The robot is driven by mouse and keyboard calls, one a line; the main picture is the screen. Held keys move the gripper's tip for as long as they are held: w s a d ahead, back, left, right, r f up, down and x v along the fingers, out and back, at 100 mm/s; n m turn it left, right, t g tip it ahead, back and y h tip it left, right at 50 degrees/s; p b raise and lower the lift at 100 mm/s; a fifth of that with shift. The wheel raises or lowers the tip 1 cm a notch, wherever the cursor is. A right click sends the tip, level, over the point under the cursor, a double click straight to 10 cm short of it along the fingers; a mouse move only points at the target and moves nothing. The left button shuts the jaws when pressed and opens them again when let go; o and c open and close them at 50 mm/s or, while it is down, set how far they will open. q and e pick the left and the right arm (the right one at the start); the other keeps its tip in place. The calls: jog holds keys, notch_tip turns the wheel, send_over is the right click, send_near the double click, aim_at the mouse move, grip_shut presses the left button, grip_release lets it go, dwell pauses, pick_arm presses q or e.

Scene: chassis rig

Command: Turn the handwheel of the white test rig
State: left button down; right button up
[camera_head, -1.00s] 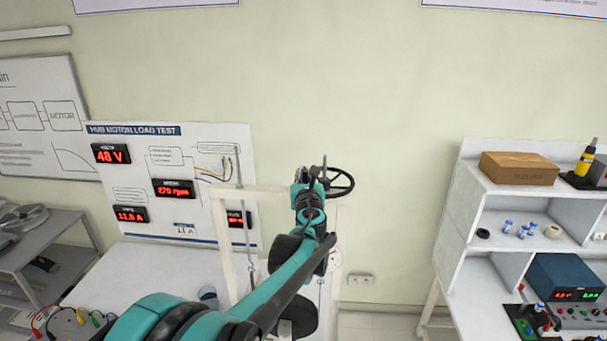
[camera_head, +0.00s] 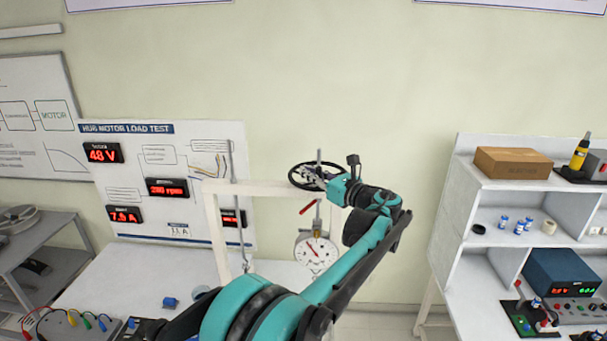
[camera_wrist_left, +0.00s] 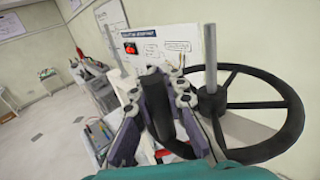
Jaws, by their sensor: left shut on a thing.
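The black handwheel (camera_head: 291,177) lies nearly flat on top of the white test rig frame (camera_head: 216,230), around an upright grey rod. It also shows large on the right of the left wrist view (camera_wrist_left: 294,120). My left gripper (camera_head: 331,181) is at the right side of the wheel, with its arm reaching up from below. In the left wrist view, its two fingers (camera_wrist_left: 162,92) close around a dark, rounded piece of the handwheel. The fingers hide part of that piece. My right gripper is not in view.
A round dial gauge (camera_head: 315,250) hangs under the frame, close to my left arm. The display board (camera_head: 205,213) with red readouts stands behind to the left. A white shelf unit (camera_head: 462,215) stands at the right. The wall above the wheel is clear.

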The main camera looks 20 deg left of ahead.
pick_arm(q)
jog(key=shift+d+f, duration=0.15)
jog(key=shift+d, duration=0.15)
jog(key=shift+w+d+f+b, duration=0.1)
jog(key=shift+d+f+b, duration=0.05)
jog(key=shift+d+b, duration=0.15)
dwell(0.8)
dwell(0.8)
jog(key=c, duration=1.8)
grip_release()
jog(key=shift+o, duration=0.9)
jog(key=shift+d, duration=0.15)
jog(key=shift+s+d+r, duration=0.1)
jog(key=shift+s+r, duration=0.2)
jog(key=shift+w+d+f, duration=0.1)
jog(key=v, duration=1.2)
